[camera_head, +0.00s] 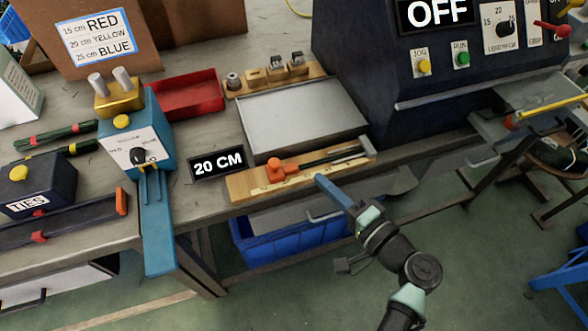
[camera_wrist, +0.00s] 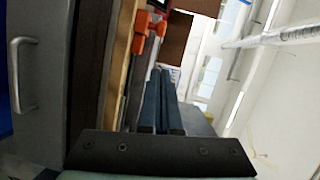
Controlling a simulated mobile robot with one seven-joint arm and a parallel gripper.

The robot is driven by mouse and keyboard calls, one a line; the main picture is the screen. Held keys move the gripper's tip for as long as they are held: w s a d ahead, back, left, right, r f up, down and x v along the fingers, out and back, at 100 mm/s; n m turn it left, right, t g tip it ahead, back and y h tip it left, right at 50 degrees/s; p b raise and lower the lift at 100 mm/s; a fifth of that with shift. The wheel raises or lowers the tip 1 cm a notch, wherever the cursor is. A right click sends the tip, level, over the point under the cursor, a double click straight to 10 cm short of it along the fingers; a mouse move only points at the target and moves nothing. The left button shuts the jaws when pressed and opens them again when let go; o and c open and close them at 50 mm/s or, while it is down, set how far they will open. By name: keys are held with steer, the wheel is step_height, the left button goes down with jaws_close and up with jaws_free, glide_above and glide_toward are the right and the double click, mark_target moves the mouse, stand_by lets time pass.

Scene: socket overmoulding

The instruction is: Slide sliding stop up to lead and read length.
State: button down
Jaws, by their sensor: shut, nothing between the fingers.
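The orange sliding stop (camera_head: 275,172) sits on a wooden measuring board (camera_head: 240,187) at the bench's front edge. A dark lead (camera_head: 325,157) lies along the board to the right of the stop, with a grey end piece at its right. The lead's left end seems close to the stop; I cannot tell if they touch. A black display (camera_head: 217,163) reads 20 CM. My gripper (camera_head: 321,180) is shut and empty, its blue fingers just in front of the board, right of the stop. In the wrist view the fingers (camera_wrist: 160,80) point toward the orange stop (camera_wrist: 142,30).
A grey metal plate (camera_head: 300,118) lies behind the board. A blue machine (camera_head: 150,140) stands to the left, with a red tray (camera_head: 187,95) behind it. A dark machine (camera_head: 420,75) with an OFF display stands at the right. A blue crate (camera_head: 290,240) is below the bench.

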mark_target(297, 171)
steer(key=w+a, duration=0.1)
steer(key=a, duration=0.1)
steer(key=w+a, duration=0.1)
steer(key=w+a+f, duration=0.1)
steer(key=w+a, duration=0.1)
steer(key=shift+w+a+p, duration=0.1)
steer(key=shift+a+p, duration=0.2)
steer(key=shift+a+f, duration=0.15)
steer(key=shift+a, duration=0.25)
steer(key=s+a, duration=0.1)
steer(key=a, duration=0.4)
steer(key=s+a, duration=0.1)
steer(key=a, duration=0.2)
steer(key=shift+s+a+p, duration=0.25)
steer(key=shift+s+p, duration=0.1)
steer(key=shift+d, duration=0.1)
